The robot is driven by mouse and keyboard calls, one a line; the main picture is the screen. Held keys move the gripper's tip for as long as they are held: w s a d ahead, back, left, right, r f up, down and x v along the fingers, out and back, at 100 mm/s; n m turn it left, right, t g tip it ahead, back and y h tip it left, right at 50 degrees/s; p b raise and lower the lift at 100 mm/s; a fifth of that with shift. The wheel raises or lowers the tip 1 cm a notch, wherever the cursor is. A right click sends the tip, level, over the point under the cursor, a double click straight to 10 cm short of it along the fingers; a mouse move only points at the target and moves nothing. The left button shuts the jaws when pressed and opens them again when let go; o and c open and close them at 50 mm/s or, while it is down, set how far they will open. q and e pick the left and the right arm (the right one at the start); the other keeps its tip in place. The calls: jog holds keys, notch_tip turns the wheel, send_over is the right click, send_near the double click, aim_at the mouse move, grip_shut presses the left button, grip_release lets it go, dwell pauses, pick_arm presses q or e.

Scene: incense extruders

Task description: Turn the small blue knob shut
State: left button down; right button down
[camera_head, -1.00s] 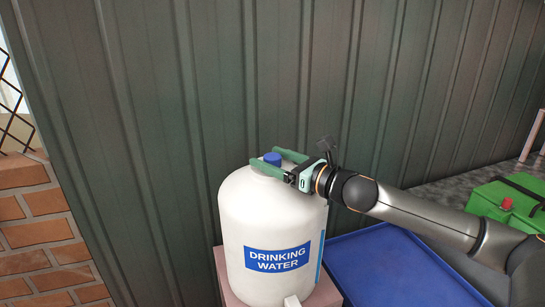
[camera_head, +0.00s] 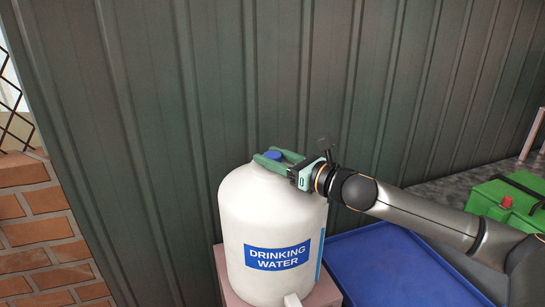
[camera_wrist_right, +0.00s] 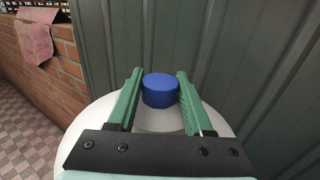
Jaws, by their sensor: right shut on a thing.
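A white container labelled "DRINKING WATER" (camera_head: 250,215) stands upright with a small blue round knob (camera_head: 272,154) on its top. The right wrist view shows the blue knob (camera_wrist_right: 160,90) between two green fingers. My right gripper (camera_head: 266,157) comes in from the right over the container's top and is shut on the blue knob, one finger on each side. In the right wrist view the gripper (camera_wrist_right: 160,76) has the knob near its fingertips. My left gripper is not in view.
The container stands on a pinkish block (camera_head: 325,292). A blue tray (camera_head: 395,265) lies to its right, and a green case (camera_head: 505,205) is at the far right. A ribbed dark wall (camera_head: 150,110) rises behind, and bricks (camera_head: 40,235) are at left. A white spout (camera_head: 292,300) sticks out low in front.

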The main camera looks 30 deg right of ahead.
jog(key=shift+h, duration=0.3)
jog(key=m+h, duration=0.2)
jog(key=h, duration=0.2)
jog(key=m+h, duration=0.3)
jog(key=h, duration=0.1)
jog(key=shift+a+r+m, duration=0.15)
jog(key=shift+a+m, duration=0.05)
jog(key=shift+m, duration=0.1)
jog(key=m+g+h, duration=0.2)
jog(key=m+h, duration=0.1)
jog(key=h, duration=0.1)
jog(key=m+g+h, duration=0.2)
jog(key=m+h, duration=0.1)
jog(key=h, duration=0.2)
jog(key=shift+m, duration=0.3)
jog(key=m+g+h, duration=0.2)
jog(key=m+g, duration=0.1)
jog(key=g, duration=0.1)
jog(key=m+g+h, duration=0.2)
jog(key=m+g, duration=0.1)
jog(key=g, duration=0.2)
jog(key=shift+d+h, duration=0.1)
jog(key=shift+h, duration=0.3)
jog(key=shift+m+g+h, duration=0.3)
jog(key=shift+m+g, duration=1.7)
jog(key=shift+g, duration=1)
jog(key=shift+d+m+g, duration=0.1)
jog(key=shift+m+g, duration=0.9)
jog(key=shift+g, duration=0.5)
